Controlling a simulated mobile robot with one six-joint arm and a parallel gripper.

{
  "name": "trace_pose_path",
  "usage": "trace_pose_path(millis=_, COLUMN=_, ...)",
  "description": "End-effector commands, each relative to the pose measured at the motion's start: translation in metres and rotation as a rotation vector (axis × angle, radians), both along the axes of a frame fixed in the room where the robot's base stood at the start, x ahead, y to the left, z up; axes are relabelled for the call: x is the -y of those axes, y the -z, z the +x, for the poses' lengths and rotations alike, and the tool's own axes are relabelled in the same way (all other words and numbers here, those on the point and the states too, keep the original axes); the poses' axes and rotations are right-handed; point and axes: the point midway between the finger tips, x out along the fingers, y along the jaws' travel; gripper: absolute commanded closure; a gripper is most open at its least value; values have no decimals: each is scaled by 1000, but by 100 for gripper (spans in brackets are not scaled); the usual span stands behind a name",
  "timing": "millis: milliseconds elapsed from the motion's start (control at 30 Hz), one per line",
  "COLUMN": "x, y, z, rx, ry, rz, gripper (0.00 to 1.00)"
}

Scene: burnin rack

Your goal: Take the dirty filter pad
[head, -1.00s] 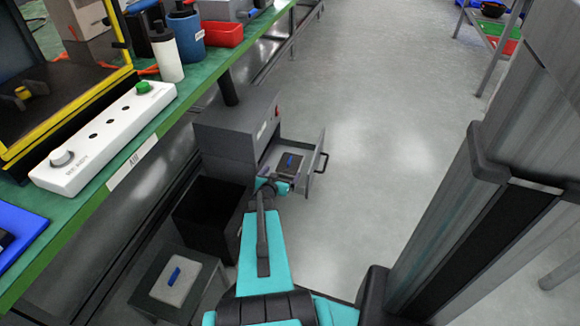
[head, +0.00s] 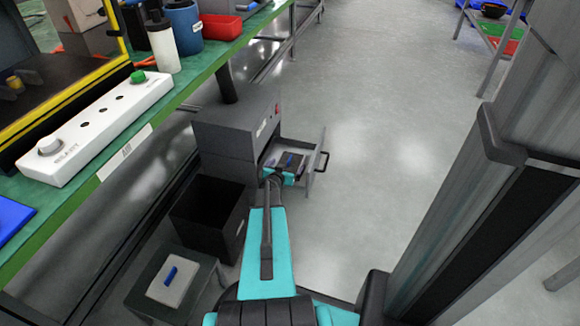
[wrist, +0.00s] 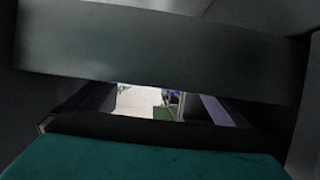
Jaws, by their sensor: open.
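A dark grey filter pad (head: 290,160) with a blue grip lies in the open drawer (head: 317,165) of the grey box unit (head: 234,138), in the head view. My gripper (head: 281,174) is open at the near side of this pad, over or in the drawer. The arm hides part of the drawer's near side, and I cannot tell whether the fingers touch the pad. In the wrist view, the fingers of my gripper (wrist: 157,104) stand apart, with nothing clearly between them. A lighter grey pad (head: 173,280) with a blue grip lies on a low stand.
An open black bin (head: 208,216) stands between the box unit and the low stand (head: 202,295). A green bench (head: 180,107) with a white control strip (head: 97,128) runs along the left. The floor (head: 390,150) right of the drawer is clear.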

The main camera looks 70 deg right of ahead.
Motion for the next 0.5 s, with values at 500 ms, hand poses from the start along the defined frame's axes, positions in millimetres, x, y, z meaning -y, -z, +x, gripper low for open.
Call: trace_pose_path(millis=500, x=9, y=5, z=1, rx=1, ry=2, rz=0, gripper=0)
